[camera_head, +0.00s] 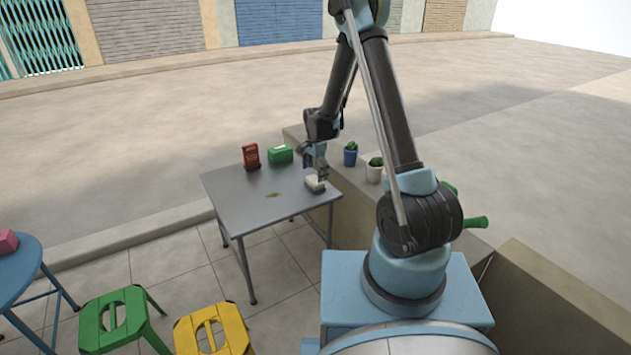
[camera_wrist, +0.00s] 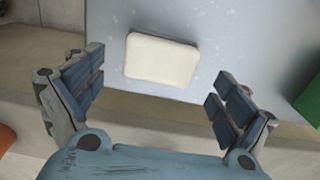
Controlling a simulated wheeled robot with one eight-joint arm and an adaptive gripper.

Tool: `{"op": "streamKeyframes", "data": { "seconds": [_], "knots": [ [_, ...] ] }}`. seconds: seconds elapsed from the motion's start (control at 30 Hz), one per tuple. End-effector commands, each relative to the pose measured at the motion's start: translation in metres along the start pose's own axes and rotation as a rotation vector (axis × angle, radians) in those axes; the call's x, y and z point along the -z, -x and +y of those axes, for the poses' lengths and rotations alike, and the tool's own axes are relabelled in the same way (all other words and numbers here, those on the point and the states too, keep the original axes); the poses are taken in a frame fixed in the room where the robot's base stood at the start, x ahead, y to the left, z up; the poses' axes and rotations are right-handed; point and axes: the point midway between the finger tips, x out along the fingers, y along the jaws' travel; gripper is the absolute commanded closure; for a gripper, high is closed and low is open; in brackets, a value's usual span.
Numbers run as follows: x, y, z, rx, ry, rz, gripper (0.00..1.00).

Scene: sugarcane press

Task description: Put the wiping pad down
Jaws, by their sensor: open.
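The wiping pad (camera_wrist: 161,59) is a cream, rounded block lying flat on the grey metal table (camera_head: 236,196), near the table's right edge. It also shows in the head view (camera_head: 315,184), just below my gripper (camera_head: 318,170). In the wrist view my gripper (camera_wrist: 155,97) is open, with its blue-padded fingers spread wide. The pad lies ahead of the fingertips and between their lines, with clear gaps on both sides. Nothing is held between the fingers.
A red item (camera_head: 250,157) and a green box (camera_head: 280,154) stand at the table's back edge. Potted plants in a blue pot (camera_head: 350,157) and a white pot (camera_head: 374,174) stand on the ledge at right. Green (camera_head: 115,318) and yellow (camera_head: 213,332) stools stand in front. The table's left half is mostly clear.

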Motion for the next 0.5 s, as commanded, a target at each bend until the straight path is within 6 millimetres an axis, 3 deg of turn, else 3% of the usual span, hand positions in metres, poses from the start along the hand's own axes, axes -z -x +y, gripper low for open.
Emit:
{"op": "streamKeyframes", "data": {
  "seconds": [0.3, 0.5],
  "knots": [
    [0.000, 0.050, 0.001, 0.000, 0.000, 0.000, 0.06],
    [0.000, 0.069, 0.000, 0.000, 0.000, 0.000, 0.06]
  ]
}}
